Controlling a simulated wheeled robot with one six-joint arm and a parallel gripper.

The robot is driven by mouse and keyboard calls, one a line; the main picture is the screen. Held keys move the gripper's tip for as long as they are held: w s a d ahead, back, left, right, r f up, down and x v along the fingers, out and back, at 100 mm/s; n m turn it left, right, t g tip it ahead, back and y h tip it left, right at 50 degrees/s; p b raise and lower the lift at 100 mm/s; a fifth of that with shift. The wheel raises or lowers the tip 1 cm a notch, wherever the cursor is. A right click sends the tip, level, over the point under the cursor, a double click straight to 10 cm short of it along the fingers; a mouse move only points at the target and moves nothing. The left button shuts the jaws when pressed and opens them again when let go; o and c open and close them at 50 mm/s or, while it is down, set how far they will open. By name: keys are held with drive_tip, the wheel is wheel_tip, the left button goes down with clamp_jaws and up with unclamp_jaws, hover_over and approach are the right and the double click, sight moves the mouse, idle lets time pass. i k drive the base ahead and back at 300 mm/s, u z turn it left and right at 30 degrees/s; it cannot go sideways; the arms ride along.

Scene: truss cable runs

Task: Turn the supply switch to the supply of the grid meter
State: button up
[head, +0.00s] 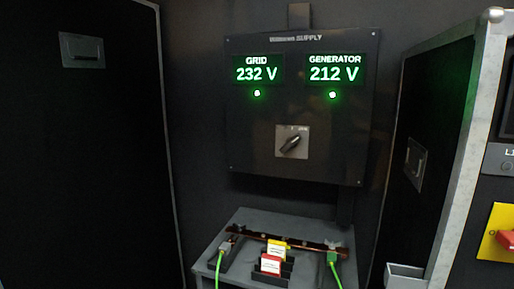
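The supply switch (291,143) is a dark rotary knob on a small light plate, low in the middle of the black supply panel (250,140). Its handle slants from lower left to upper right; the small plate lettering is too fine to read surely. Above it, the grid meter (256,72) at left reads 232 V and the generator meter (333,73) at right reads 212 V. A green lamp is lit under each meter. My gripper is not in view.
A grey bench (245,222) below the panel carries a copper-coloured bar, green cables, and yellow and red blocks with white tags (271,264). Dark cabinets (85,150) flank the panel. A red handle on a yellow plate (496,250) is at far right. The space before the switch looks clear.

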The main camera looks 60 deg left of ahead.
sight(291, 142)
drive_tip(key=u, duration=1.85)
drive_tip(key=k, duration=0.65)
drive_tip(key=z, duration=0.7)
drive_tip(key=i, duration=1.55)
drive_tip(key=u, duration=0.6)
